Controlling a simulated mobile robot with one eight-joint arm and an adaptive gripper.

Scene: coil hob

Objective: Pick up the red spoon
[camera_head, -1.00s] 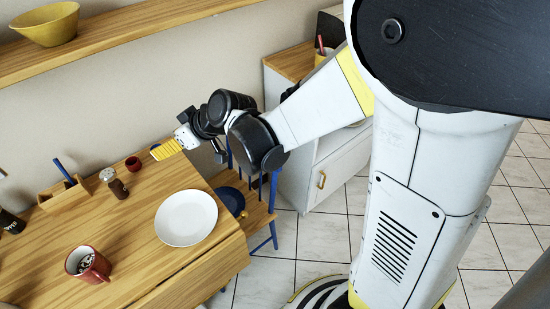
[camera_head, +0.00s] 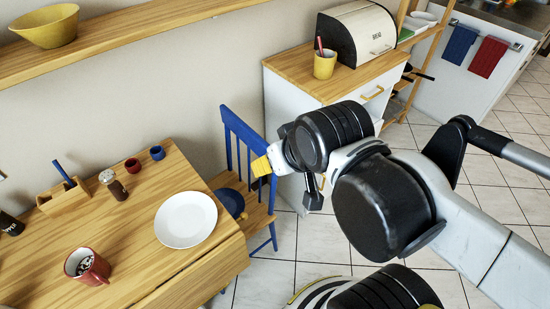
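A red handle, apparently of the red spoon (camera_head: 320,44), sticks up out of a yellow cup (camera_head: 324,66). The cup stands on the wooden top of the white cabinet (camera_head: 290,73). The part of the spoon inside the cup is hidden.
A cream bread box (camera_head: 355,32) stands right beside the cup. A blue chair (camera_head: 245,140) stands between the cabinet and the wooden table (camera_head: 120,235). The table holds a white plate (camera_head: 186,219), a red mug (camera_head: 88,266) and small cups. Tiled floor is clear at right.

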